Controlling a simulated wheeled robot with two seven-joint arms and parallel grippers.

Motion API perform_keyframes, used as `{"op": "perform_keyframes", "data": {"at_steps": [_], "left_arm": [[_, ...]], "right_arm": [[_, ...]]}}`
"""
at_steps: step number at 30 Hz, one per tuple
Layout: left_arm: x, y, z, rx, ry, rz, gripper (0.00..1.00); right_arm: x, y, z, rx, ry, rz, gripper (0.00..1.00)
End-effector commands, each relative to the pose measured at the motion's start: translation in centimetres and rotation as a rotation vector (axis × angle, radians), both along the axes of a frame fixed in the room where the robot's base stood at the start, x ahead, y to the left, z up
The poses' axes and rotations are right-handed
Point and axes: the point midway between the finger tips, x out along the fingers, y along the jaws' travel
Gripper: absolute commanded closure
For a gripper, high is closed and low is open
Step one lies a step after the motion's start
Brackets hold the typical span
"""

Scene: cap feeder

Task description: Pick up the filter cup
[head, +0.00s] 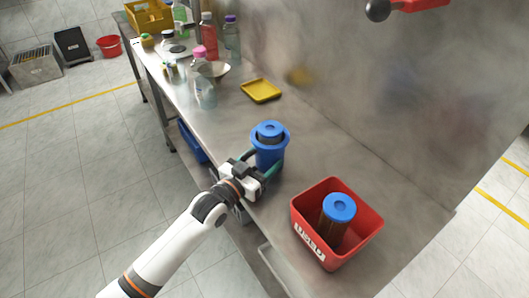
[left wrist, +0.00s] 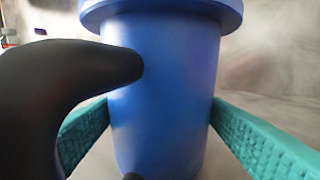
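The blue filter cup (head: 269,156) has a wide rim and stands upright at the near edge of the metal counter. A blue-topped dark filter sits in its mouth. My left gripper (head: 263,163) is at the cup, with a teal finger along each side of its body. In the left wrist view the cup (left wrist: 165,95) fills the space between the fingers, and their tips are hidden behind it. I cannot tell whether they press on it or whether the cup is lifted. My right gripper is out of view.
A red bin (head: 363,238) holding another blue-topped filter (head: 339,208) stands to the right of the cup. A yellow tray (head: 261,90) lies behind it. Bottles and a metal bowl (head: 213,70) crowd the far left. The counter between is clear; a wall rises behind.

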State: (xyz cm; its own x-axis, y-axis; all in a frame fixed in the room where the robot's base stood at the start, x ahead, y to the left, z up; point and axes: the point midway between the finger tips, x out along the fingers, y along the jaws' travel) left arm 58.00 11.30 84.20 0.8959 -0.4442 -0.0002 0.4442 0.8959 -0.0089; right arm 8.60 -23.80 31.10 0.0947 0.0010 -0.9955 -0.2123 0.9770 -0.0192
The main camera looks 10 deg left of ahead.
Motion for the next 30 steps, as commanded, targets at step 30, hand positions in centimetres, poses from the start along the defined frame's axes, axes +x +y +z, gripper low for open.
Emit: {"op": "perform_keyframes", "data": {"at_steps": [30], "left_arm": [[0.0,0.0,10.1,-0.001,-0.003,0.000,0.59]], "right_arm": [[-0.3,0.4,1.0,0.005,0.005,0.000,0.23]]}}
